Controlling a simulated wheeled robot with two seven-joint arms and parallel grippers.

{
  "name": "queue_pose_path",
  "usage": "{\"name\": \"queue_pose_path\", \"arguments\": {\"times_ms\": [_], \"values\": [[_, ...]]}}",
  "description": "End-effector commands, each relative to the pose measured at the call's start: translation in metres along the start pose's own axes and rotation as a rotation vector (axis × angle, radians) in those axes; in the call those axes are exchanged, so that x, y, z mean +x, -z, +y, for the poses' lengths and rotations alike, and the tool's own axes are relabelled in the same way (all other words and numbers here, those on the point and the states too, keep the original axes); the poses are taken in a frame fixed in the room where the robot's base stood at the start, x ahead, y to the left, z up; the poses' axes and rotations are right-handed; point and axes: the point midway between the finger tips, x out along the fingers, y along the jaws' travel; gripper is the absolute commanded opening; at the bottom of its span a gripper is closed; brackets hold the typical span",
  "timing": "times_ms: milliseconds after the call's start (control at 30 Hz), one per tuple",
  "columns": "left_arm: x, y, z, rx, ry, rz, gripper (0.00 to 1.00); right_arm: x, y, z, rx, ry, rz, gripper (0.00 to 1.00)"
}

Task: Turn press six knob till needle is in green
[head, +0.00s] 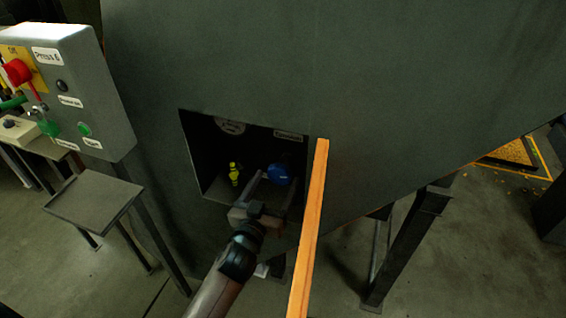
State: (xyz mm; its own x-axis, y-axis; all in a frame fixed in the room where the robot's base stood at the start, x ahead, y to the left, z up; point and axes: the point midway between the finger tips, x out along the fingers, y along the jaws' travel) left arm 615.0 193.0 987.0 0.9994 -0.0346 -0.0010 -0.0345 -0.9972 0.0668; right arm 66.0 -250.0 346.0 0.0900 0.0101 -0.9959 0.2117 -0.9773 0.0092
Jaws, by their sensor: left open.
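The blue knob (279,174) sits inside a dark recess in the grey-green press body, towards the right of the opening. A round pale gauge (231,126) is at the top of the recess. Its upper part is hidden by the opening's edge, and I cannot make out its needle or any green zone. My left gripper (273,188) is open at the recess, with its fingers reaching in near the knob. I cannot tell whether they touch it. My right gripper is not in view. A label reading "Press 6" (47,57) is on the control box.
The control box (95,95) with a red switch and a green button stands at left. A small tray (95,199) is below it. An orange bar (312,225) rises just right of the recess. A yellow fitting (234,174) stands left of the knob.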

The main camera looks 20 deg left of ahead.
Motion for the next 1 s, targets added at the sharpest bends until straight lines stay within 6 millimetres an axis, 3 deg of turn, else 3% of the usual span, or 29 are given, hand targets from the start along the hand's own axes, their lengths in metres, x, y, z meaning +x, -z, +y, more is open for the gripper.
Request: {"name": "queue_pose_path", "arguments": {"times_ms": [200,400,867,1000], "values": [[0.039,0.003,0.000,0.001,0.000,0.001,0.72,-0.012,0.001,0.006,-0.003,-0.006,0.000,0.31],[0.060,0.001,0.000,0.000,0.000,0.001,0.72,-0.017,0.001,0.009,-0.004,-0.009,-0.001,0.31],[0.068,0.000,0.000,0.000,0.000,0.000,0.72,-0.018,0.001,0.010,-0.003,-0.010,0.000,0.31],[0.068,0.000,0.000,0.000,0.000,0.000,0.38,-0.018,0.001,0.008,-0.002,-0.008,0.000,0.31]]}}
